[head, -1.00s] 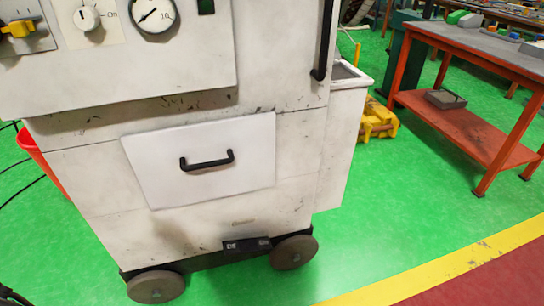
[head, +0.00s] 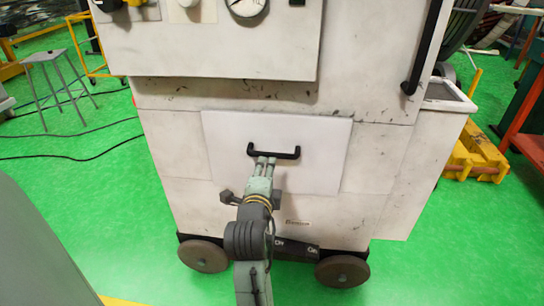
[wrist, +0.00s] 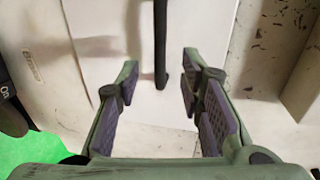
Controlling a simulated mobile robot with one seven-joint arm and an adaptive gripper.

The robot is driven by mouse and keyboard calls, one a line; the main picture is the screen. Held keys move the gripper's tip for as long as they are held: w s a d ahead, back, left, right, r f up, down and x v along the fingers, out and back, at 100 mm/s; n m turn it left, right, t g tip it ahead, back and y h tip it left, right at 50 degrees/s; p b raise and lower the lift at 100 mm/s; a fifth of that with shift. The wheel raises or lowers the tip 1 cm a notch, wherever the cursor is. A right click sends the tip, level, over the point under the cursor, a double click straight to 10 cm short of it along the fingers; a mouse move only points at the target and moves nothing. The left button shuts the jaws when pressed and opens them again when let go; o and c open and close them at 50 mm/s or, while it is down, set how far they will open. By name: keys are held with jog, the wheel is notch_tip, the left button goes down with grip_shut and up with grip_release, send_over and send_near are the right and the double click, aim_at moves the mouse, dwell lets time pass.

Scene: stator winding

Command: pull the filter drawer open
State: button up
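The filter drawer (head: 325,170) is a plain white panel low on the front of a scuffed white cabinet. It looks shut, roughly flush with the cabinet face. Its black bar handle (head: 286,155) is at the panel's middle. My gripper (head: 264,161) is in front of the panel, its fingertips by the left part of the handle in the head view. In the wrist view the gripper (wrist: 160,66) is open, fingers wide apart. The handle (wrist: 161,45) lies lengthwise between the two fingers' lines, around and just beyond their tips. I cannot tell whether they touch.
The cabinet (head: 395,165) stands on dark wheels (head: 343,271). A long black vertical handle (head: 424,50) is at its upper right. A yellow item (head: 475,158) is on the floor at right, a stool (head: 55,75) at far left.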

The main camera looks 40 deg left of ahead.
aim_at(271, 156)
jog(key=p+x, duration=0.3)
jog(key=x, duration=0.7)
jog(key=shift+w+a, duration=0.1)
jog(key=shift+w, duration=0.15)
jog(key=shift+c, duration=0.6)
grip_shut()
